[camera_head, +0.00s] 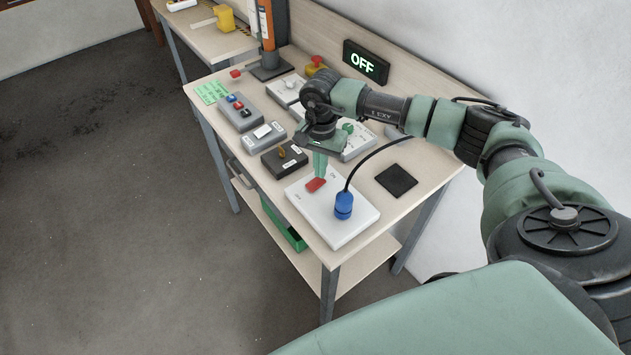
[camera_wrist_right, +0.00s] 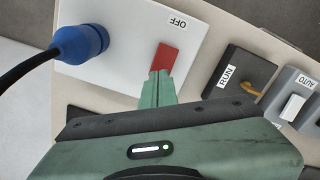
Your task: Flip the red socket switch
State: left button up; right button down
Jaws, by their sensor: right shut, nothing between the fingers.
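The red socket switch (camera_head: 316,185) sits on a white socket plate (camera_head: 345,232) on the bench, beside a plugged-in blue plug (camera_head: 343,205) with a black cable. My right gripper (camera_head: 319,174) is shut and empty, pointing down with its tips right at the switch. In the right wrist view the fingertips (camera_wrist_right: 160,75) meet the near end of the red switch (camera_wrist_right: 166,57); whether they press on it I cannot tell. An OFF label (camera_wrist_right: 178,22) is printed beyond the switch. The left gripper is not in view.
A black box with a RUN label (camera_head: 284,159), grey switch boxes (camera_head: 264,136) and a black pad (camera_head: 396,180) surround the plate. An orange and black post (camera_head: 267,35) stands at the back.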

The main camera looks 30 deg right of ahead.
jog(key=shift+f+b, duration=1)
jog(key=shift+f, duration=0.05)
dwell(0.8)
jog(key=shift+s, duration=0.15)
jog(key=shift+r+p, duration=0.5)
jog(key=shift+r, duration=0.3)
jog(key=shift+r+p, duration=1.2)
jog(key=shift+r, duration=1.55)
